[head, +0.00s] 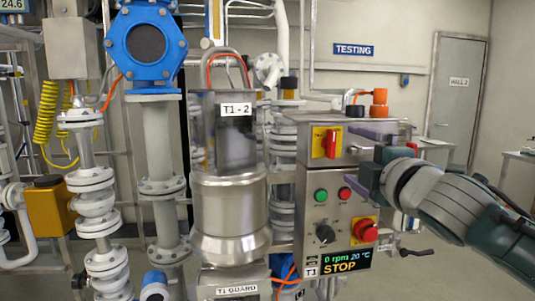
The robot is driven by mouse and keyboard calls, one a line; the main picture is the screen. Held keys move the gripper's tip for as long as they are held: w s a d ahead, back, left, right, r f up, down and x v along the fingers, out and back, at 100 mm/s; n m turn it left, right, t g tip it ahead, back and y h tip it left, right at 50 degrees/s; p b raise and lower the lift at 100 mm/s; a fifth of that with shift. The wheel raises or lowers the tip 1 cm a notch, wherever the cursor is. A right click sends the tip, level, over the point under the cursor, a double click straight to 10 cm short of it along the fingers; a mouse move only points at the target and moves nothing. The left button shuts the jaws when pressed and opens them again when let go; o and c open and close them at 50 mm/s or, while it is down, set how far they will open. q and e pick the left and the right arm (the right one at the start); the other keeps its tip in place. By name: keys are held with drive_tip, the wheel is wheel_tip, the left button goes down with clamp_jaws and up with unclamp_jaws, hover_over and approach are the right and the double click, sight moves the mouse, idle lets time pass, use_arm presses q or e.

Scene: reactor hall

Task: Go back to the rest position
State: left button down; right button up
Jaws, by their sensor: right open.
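My right gripper (364,159) comes in from the right on its grey and dark green arm. Its two fingers are apart, one above the other, with nothing seen between them. It is in front of the right edge of the steel control box (338,205), beside the red and yellow switch (327,143). Whether it touches the box I cannot tell. Below it are a red emergency button (366,231), a black knob (325,234), and a display (342,262) reading 0 rpm, 20 °C and STOP. My left gripper is not in view.
A steel vessel labelled T1-2 (230,205) stands left of the box. Flanged pipes and a blue valve (147,42) fill the left. A grey door (458,95) is at the back right. A black lever handle (418,252) sticks out below my arm.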

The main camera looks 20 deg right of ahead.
drive_tip(key=shift+w, duration=0.15)
drive_tip(key=s+a+f+m+g, duration=0.3)
drive_tip(key=s+f+m, duration=0.1)
drive_tip(key=s+f, duration=0.2)
drive_tip(key=s+a+f+m+g, duration=0.3)
drive_tip(key=s+f+m, duration=0.1)
drive_tip(key=s+f, duration=0.2)
drive_tip(key=s+a+f+m+g+y, duration=0.25)
drive_tip(key=s+a+g, duration=0.2)
drive_tip(key=s, duration=0.55)
drive_tip(key=s+a+f+m+g+y, duration=0.25)
drive_tip(key=s+a, duration=0.25)
drive_tip(key=s, duration=0.5)
wheel_tip(320, 180, up, 30)
drive_tip(key=s+g+p, duration=0.1)
drive_tip(key=p, duration=2.9)
drive_tip(key=shift+s+h, duration=0.15)
drive_tip(key=shift+h, duration=0.25)
